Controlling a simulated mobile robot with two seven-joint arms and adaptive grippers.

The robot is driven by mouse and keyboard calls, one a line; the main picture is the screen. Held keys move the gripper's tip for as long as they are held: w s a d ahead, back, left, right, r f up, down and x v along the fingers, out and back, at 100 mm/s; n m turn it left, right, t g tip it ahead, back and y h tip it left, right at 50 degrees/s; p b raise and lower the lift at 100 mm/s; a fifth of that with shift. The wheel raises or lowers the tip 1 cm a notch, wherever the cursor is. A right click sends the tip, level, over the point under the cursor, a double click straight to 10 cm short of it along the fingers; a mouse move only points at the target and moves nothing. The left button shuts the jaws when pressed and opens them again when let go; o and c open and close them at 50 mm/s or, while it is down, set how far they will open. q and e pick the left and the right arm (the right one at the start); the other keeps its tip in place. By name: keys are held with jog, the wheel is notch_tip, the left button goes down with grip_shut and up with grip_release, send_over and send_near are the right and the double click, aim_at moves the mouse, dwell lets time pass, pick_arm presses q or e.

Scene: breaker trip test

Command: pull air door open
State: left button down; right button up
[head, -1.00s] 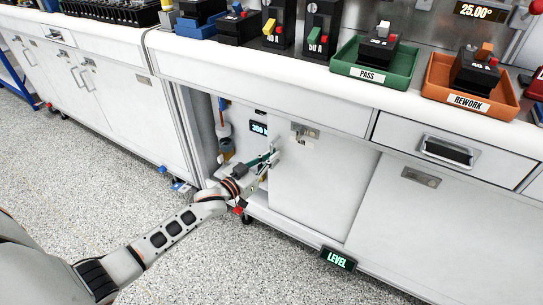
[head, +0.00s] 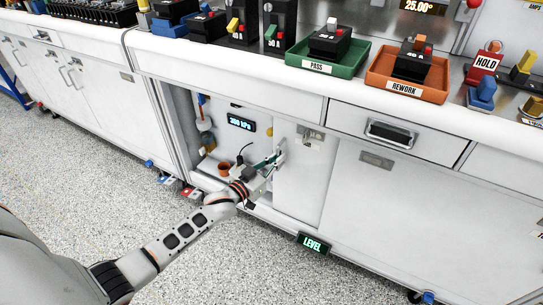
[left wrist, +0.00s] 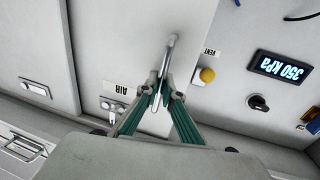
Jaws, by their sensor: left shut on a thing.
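The air door (head: 300,185) is a pale panel in the lower cabinet, partly open, with the bay showing to its left in the head view. In the left wrist view the door (left wrist: 115,35) appears upside down with an "AIR" label (left wrist: 123,88). My left gripper (head: 274,160) is at the door's left edge. In the left wrist view its green fingers (left wrist: 162,92) are shut on the metal door handle (left wrist: 171,52). The handle's part between the fingertips is partly hidden. My right gripper is not in view.
Inside the bay are a lit "350 kPa" display (head: 241,123), a yellow knob (left wrist: 207,75) and a black knob (left wrist: 258,102). A "LEVEL" display (head: 313,244) sits low at the cabinet front. The drawer (head: 395,135) above right is shut. The floor in front is clear.

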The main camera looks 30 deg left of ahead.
aim_at(299, 155)
pick_arm(q)
jog(key=d, duration=0.3)
jog(key=shift+s+d, duration=0.1)
jog(key=shift+d+f, duration=0.1)
jog(key=shift+d, duration=0.55)
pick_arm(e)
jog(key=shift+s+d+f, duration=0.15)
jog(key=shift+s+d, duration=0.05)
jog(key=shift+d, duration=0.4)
pick_arm(q)
jog(key=c, duration=2.2)
grip_release()
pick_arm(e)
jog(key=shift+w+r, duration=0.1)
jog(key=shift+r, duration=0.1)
pick_arm(q)
jog(key=shift+s, duration=0.1)
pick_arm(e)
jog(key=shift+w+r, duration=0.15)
pick_arm(q)
jog(key=v, duration=1.1)
jog(key=shift+s+a, duration=0.15)
jog(key=shift+s, duration=0.25)
